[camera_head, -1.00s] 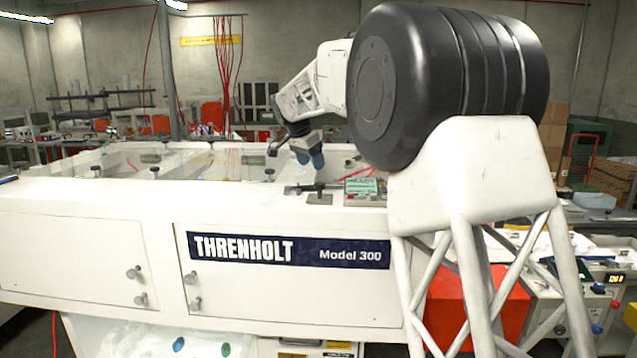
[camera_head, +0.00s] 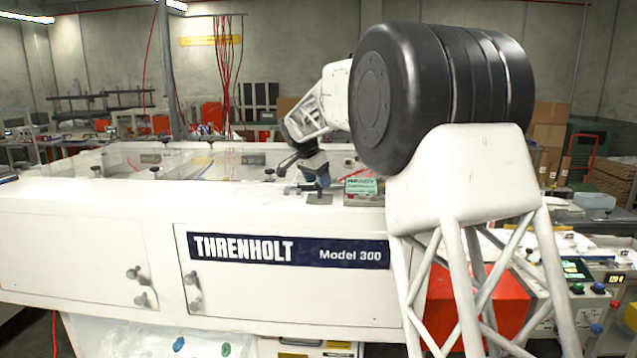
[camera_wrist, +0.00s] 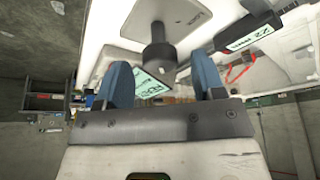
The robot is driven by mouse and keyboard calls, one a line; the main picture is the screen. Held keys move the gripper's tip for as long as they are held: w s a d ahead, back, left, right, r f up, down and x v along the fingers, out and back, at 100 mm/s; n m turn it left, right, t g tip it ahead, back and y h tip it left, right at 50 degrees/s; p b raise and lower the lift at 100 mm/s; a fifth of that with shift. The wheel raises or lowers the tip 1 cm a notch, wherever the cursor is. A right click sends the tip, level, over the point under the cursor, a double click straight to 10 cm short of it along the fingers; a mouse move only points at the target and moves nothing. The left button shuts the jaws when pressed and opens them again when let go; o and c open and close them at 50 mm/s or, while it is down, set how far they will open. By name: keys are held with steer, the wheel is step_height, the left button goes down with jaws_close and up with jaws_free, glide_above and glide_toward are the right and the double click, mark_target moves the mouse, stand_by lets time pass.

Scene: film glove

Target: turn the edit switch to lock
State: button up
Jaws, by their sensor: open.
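The edit switch appears to be the dark round knob (camera_wrist: 160,52) on a pale plate in the wrist view. The plate (camera_wrist: 190,18) has small lettering I cannot read, so the switch's setting is unclear. My gripper (camera_wrist: 163,78) is open with two blue fingers, one on each side of the knob in the picture. I see no clear contact. In the head view my gripper (camera_head: 319,178) points down just above the small grey plate (camera_head: 319,199) on the machine top, hiding most of the knob.
A box with a green display (camera_head: 361,186) stands just right of the plate, close to my gripper; the display (camera_wrist: 150,86) also shows in the wrist view. The white Threnholt machine (camera_head: 110,215) extends left, with clear covers and several dark knobs along its top.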

steer(key=shift+w+d+f, duration=0.1)
steer(key=shift+d+f, duration=0.05)
steer(key=shift+f, duration=0.3)
steer(key=shift+c, duration=0.4)
steer(key=c, duration=0.8)
steer(key=shift+c, duration=0.2)
